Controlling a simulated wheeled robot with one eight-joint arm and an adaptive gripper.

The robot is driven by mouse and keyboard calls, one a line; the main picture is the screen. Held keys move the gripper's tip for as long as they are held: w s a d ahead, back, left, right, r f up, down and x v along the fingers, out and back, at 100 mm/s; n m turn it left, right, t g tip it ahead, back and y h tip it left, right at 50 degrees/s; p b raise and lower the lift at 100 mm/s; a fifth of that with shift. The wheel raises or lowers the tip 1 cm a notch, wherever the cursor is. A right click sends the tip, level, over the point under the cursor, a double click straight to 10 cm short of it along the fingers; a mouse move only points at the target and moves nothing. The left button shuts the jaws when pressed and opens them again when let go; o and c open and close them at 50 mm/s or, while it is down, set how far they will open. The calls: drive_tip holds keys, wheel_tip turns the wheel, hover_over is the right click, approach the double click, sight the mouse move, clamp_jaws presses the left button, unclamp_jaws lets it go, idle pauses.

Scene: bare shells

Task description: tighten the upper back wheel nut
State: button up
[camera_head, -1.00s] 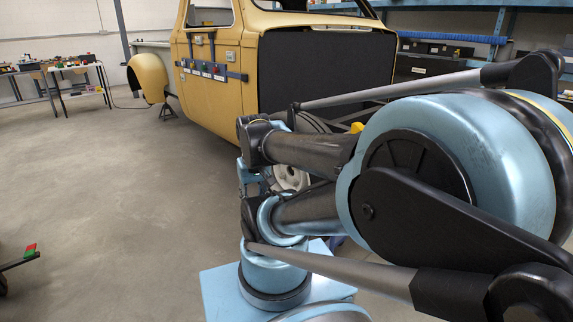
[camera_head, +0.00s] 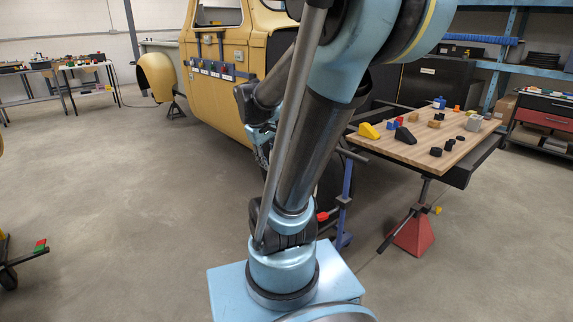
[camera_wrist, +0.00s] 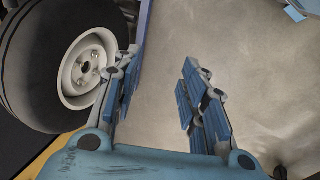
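A wheel shows at the upper left in the wrist view, with a black tyre (camera_wrist: 28,75), a pale rim (camera_wrist: 70,80) and small nuts around its hub (camera_wrist: 87,67). The nuts are too small to tell whether one is loose or which is the upper back one. My gripper (camera_wrist: 158,70) is open and empty, its two blue-padded fingers apart over bare floor. Its left finger overlaps the rim's right edge in the picture; I cannot tell whether they touch. In the head view my arm hides most of the wheel and gripper.
The yellow vehicle cab (camera_head: 212,95) stands behind my arm. A wooden-topped workbench (camera_head: 415,150) with coloured blocks is to the right, with a red stand (camera_head: 413,232) under it. A red-drawer cabinet (camera_head: 545,118) is farther right.

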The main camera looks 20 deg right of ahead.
drive_tip(key=w+d+f+n+h, duration=0.2)
drive_tip(key=w+d+n, duration=0.1)
drive_tip(key=w, duration=0.9)
drive_tip(key=w+d+f+n+t+h, duration=0.1)
drive_tip(key=w+d+n+h, duration=0.2)
drive_tip(key=w, duration=0.9)
drive_tip(key=w+d+f+n+h, duration=0.2)
drive_tip(key=w+d+n, duration=0.1)
drive_tip(key=w, duration=0.9)
drive_tip(key=w+d+f+n+t+h, duration=0.15)
drive_tip(key=w+f+n+h, duration=0.25)
drive_tip(key=w+f, duration=0.75)
wheel_tip(320, 180, down, 16)
drive_tip(key=w+n+t+h, duration=0.1)
drive_tip(key=w+n+h, duration=0.15)
drive_tip(key=n, duration=0.25)
drive_tip(key=x, duration=1.6)
drive_tip(key=shift+s+d+r, duration=0.25)
drive_tip(key=shift+d+r, duration=0.15)
drive_tip(key=shift+r, duration=0.05)
clamp_jaws()
drive_tip(key=shift+a, duration=0.1)
